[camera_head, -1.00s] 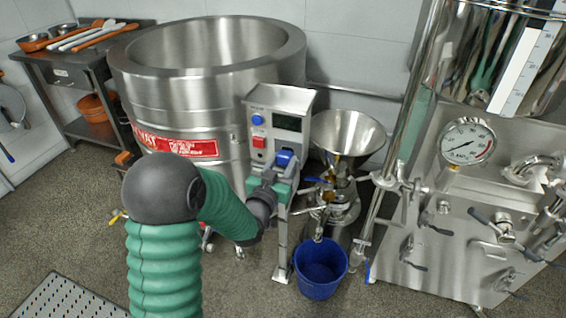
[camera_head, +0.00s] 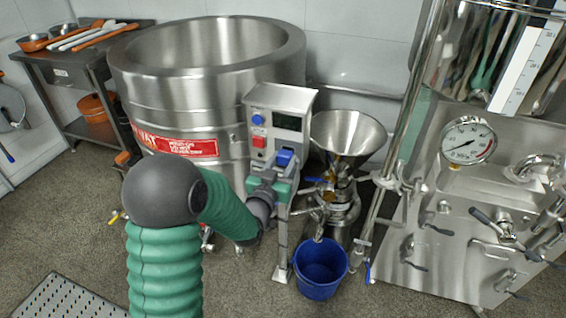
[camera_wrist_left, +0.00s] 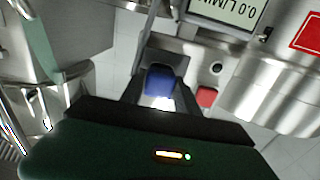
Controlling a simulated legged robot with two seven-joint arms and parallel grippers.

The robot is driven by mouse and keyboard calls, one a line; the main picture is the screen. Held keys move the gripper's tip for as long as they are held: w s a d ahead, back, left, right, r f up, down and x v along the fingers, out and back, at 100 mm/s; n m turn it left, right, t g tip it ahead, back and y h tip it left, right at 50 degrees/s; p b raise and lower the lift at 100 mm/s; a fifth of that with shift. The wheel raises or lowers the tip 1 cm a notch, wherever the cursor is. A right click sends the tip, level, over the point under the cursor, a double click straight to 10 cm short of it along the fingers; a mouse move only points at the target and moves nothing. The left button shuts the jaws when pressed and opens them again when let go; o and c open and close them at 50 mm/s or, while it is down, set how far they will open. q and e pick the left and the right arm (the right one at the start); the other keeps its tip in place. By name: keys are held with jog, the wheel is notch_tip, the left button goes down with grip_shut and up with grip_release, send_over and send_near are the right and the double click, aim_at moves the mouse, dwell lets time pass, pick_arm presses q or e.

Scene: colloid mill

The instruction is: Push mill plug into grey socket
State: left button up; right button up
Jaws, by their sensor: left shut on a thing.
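A blue block, which looks like the mill plug (camera_head: 285,158), is at the front of the steel control post, below its screen and red button. My left gripper (camera_head: 270,186), with green and dark parts, is right at it and shut on it. In the left wrist view the blue plug (camera_wrist_left: 159,80) lies between my dark fingers, close to a steel face. I cannot tell how far in the plug sits. My right gripper is not in view.
The control post (camera_head: 281,97) carries a blue button and a red button. A steel vat (camera_head: 215,100) stands behind to the left. A steel funnel (camera_head: 347,134) and a blue bucket (camera_head: 320,270) are on the right. A steel panel with a gauge (camera_head: 468,141) stands farther right.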

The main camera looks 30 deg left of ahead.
pick_arm(q)
jog(key=shift+w+a, duration=0.1)
jog(key=shift+w, duration=0.3)
jog(key=o, duration=1.3)
jog(key=shift+o, duration=0.2)
jog(key=shift+w, duration=0.1)
